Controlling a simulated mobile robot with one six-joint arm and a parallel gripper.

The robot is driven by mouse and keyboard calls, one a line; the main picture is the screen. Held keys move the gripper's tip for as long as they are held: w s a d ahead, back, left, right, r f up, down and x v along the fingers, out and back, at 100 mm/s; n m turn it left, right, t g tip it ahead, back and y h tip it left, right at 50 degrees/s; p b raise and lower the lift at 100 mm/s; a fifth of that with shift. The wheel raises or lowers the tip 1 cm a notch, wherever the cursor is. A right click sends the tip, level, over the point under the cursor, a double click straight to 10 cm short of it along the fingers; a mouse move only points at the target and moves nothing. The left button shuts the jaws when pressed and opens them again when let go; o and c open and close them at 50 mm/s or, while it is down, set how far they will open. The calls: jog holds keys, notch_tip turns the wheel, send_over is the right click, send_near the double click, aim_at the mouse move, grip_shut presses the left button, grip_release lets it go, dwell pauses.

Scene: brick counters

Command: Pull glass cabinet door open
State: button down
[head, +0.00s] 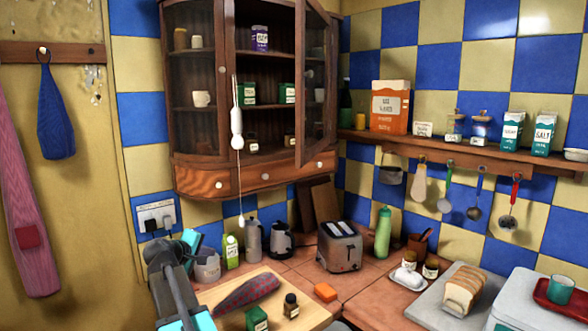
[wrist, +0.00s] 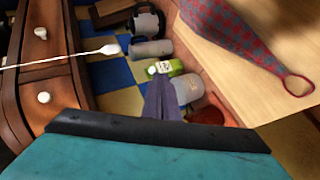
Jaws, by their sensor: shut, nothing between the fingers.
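The wooden wall cabinet (head: 228,22) hangs in the corner in the head view. Its glass door (head: 302,90) on the right of the middle bay stands swung outward, and the middle shelves show openly. The curved glass door (head: 193,75) at the left is closed, with a small pale knob at its right edge. My gripper (wrist: 160,98) is shut and empty in the wrist view, apart from the cabinet. In the head view my arm is at lower left, below the cabinet. The cabinet's drawer fronts (wrist: 37,65) with white knobs show at the left of the wrist view.
A white pull cord (head: 237,130) hangs in front of the cabinet. Below, a toaster (head: 340,246), a kettle (head: 281,240) and a green bottle (head: 383,232) stand on the counter. A wooden board (head: 290,290) lies near my arm, with a patterned mitt on it.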

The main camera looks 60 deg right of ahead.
jog(key=s+d+r+g+h, duration=0.1)
jog(key=s+d+r, duration=0.3)
jog(key=r, duration=0.5)
jog(key=s+d+r+g+h, duration=0.1)
jog(key=s+d+r+h, duration=0.2)
jog(key=r, duration=0.7)
jog(key=s+d+r+g+h, duration=0.1)
jog(key=s+d+r+h, duration=0.1)
jog(key=s+d+r, duration=0.4)
notch_tip(320, 180, up, 4)
jog(key=shift+d+f+m, duration=0.1)
jog(key=shift+d+m, duration=0.3)
jog(key=shift+d, duration=0.4)
jog(key=shift+s+d, duration=0.1)
jog(key=shift+d, duration=0.05)
jog(key=s+d+p, duration=0.4)
jog(key=d+p, duration=0.1)
jog(key=d, duration=0.5)
jog(key=shift+d+p, duration=0.3)
jog(key=shift+d, duration=0.05)
